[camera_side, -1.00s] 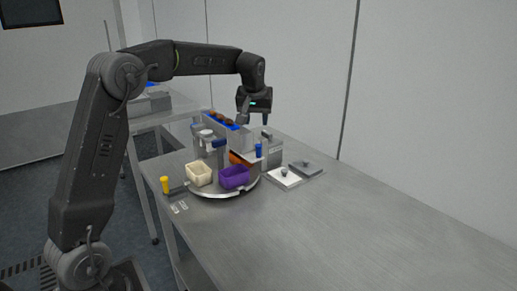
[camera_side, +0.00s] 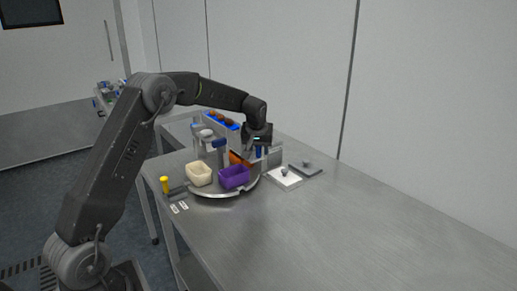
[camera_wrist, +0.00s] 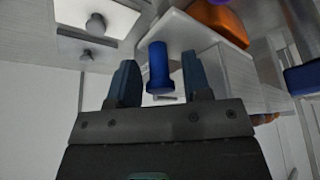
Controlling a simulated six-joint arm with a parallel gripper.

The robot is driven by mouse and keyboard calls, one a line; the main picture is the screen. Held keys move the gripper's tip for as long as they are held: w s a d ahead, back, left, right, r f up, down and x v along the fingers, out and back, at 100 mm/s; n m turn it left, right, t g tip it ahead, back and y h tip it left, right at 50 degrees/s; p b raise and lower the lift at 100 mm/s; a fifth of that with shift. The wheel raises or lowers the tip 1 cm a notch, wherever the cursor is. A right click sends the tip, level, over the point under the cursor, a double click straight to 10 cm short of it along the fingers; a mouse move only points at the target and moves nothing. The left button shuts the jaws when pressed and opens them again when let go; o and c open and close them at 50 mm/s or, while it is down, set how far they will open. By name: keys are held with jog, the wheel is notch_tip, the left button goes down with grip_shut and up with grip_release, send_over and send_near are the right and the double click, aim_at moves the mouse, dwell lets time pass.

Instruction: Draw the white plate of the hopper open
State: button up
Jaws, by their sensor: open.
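The hopper (camera_side: 228,135) stands behind the turntable, with a blue-lined top holding dark round dates. A pale plate (camera_wrist: 190,35) with an upright blue handle (camera_wrist: 158,68) is on its near side. In the wrist view the handle stands between the two fingers of my gripper (camera_wrist: 160,82). The fingers are open, with a visible gap on each side of the handle. In the side view my gripper (camera_side: 259,150) is low over the handle and mostly hides it. How far the plate is drawn cannot be told.
A round turntable (camera_side: 212,193) carries a cream bin (camera_side: 199,174), a purple bin (camera_side: 234,177) and an orange bin (camera_side: 238,159). A white knobbed plate (camera_side: 284,179) and a grey one (camera_side: 307,169) lie to the right. The table's right side is clear.

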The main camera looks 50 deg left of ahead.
grip_shut()
jog(key=d, duration=0.9)
dwell(0.4)
jog(key=shift+d, duration=0.1)
grip_release()
jog(key=shift+r, duration=0.1)
jog(key=v, duration=1.3)
jog(key=shift+r, duration=0.3)
jog(key=shift+s, duration=0.1)
